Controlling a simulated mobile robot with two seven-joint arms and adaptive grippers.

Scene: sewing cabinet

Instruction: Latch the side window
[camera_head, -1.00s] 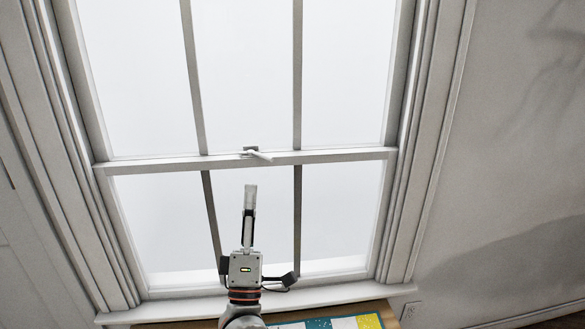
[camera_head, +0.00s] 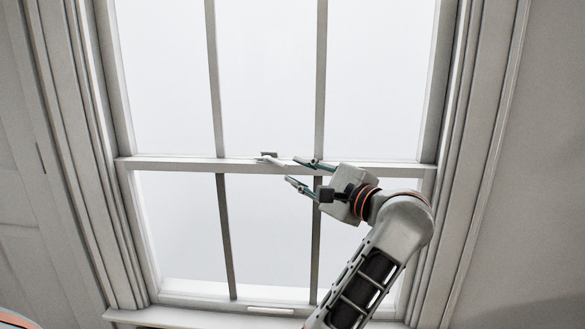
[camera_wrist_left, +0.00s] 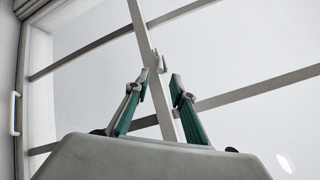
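The side window (camera_head: 170,163) fills the head view, with an upper and a lower sash meeting at a horizontal rail. A small latch (camera_head: 268,155) sits on that rail, its pale lever slanting right and slightly down. My left gripper (camera_head: 292,171) is just right of the latch, pointing left, with its fingers apart and nothing between them. In the left wrist view the green-padded fingers (camera_wrist_left: 155,85) stand either side of the rail, with the latch (camera_wrist_left: 160,62) beyond their tips. I cannot tell whether a finger touches the lever. My right gripper is not in view.
A white pull handle (camera_head: 270,310) is at the bottom of the lower sash; it also shows in the left wrist view (camera_wrist_left: 14,113). Vertical bars (camera_head: 226,235) divide the panes. The wide frame (camera_head: 480,150) borders the window on the right. Space left of the latch is free.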

